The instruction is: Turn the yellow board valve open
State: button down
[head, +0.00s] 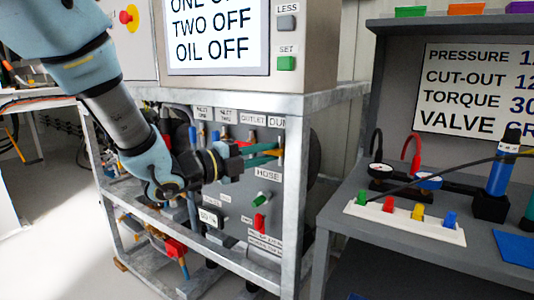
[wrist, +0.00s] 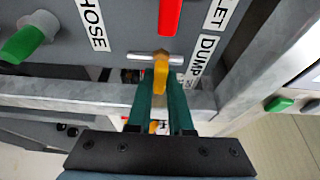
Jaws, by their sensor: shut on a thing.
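The yellow board valve (wrist: 161,70) is a short yellow handle on a silver crosspiece, by the DUMP label (wrist: 204,55) in the wrist view. My gripper (wrist: 160,92) has its two green fingers on either side of the yellow handle and is shut on it. In the head view my gripper (head: 277,153) reaches from the left to the panel's upper right, under the outlet and dump labels. The yellow handle is mostly hidden there by the fingers and the frame post.
A red handle (wrist: 170,14) sits close beside the yellow one, and a green handle (wrist: 22,44) is by the HOSE label. A grey frame post (head: 294,180) stands just right of my gripper. A bench (head: 400,260) with gauges is at the right.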

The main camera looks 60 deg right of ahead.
jog(key=shift+f+b, duration=0.15)
jog(key=shift+b, duration=0.25)
jog(key=n+b, duration=0.1)
jog(key=n+h+b, duration=0.1)
jog(key=b, duration=0.1)
jog(key=shift+f+n, duration=0.3)
jog(key=shift+n, duration=0.1)
jog(key=n+h+b, duration=0.1)
jog(key=n+b, duration=0.1)
jog(key=n, duration=0.1)
jog(key=n+h+b, duration=0.1)
jog(key=n+b, duration=0.2)
jog(key=shift+f+t, duration=0.1)
jog(key=shift+t, duration=0.2)
jog(key=n+t+h+b, duration=0.1)
jog(key=n+t+b, duration=0.1)
jog(key=n, duration=0.2)
jog(key=n+t+h+b, duration=0.1)
jog(key=n+t+b, duration=0.1)
jog(key=n, duration=0.3)
jog(key=n+t+b, duration=0.1)
jog(key=n+t, duration=0.1)
jog(key=n, duration=0.2)
jog(key=shift+s+h+b, duration=0.3)
jog(key=shift+h+b, duration=0.1)
jog(key=shift+n+t, duration=0.3)
jog(key=shift+n, duration=0.2)
jog(key=c, duration=0.8)
grip_release()
jog(key=shift+r, duration=0.2)
